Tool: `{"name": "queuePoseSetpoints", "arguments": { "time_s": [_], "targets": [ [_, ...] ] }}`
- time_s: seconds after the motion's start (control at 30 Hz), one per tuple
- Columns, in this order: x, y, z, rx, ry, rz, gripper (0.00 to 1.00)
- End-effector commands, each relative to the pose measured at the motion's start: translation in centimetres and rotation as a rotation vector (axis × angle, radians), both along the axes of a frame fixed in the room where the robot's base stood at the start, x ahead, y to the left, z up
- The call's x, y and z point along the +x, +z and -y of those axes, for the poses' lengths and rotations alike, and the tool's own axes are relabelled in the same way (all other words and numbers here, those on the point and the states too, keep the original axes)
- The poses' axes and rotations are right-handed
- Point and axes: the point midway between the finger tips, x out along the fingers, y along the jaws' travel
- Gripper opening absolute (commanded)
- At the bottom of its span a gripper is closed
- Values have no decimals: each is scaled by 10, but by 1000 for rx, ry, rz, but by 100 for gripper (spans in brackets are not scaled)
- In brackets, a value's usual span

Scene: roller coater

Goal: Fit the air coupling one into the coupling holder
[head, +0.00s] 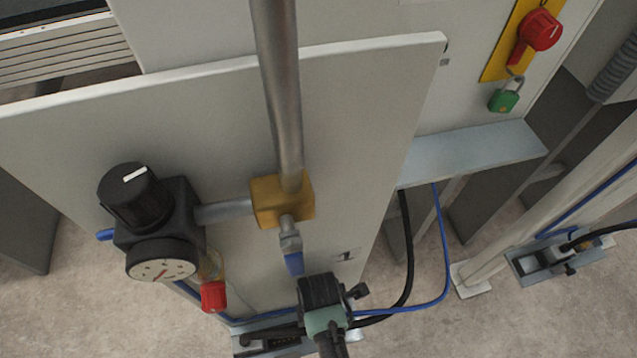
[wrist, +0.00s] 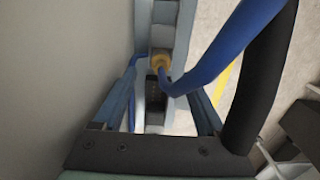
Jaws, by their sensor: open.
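My gripper (wrist: 162,78) is open; in the wrist view its two fingers stand apart. Between and beyond the fingertips sits a brass-coloured coupling (wrist: 159,60) with a blue hose (wrist: 232,40). The coupling lies at a grey channel-shaped bracket (wrist: 181,50), which looks like a coupling holder; I cannot tell whether it is seated. In the head view my gripper (head: 322,300) hangs low in front of the panel, and its fingertips are hidden. A grey bracket with a dark part (head: 275,342) shows partly behind it. Which coupling is number one is not readable.
Black and blue hoses (head: 446,275) loop to the right. Another bracket (head: 535,262) stands at the right post.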

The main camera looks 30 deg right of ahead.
Motion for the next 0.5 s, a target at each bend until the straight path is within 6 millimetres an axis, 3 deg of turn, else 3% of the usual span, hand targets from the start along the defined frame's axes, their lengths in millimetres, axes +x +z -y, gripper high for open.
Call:
{"name": "queuePoseSetpoints", "arguments": {
  "time_s": [0.5],
  "targets": [
    [-1,-54,-3,-1,1,2,74]
  ]
}}
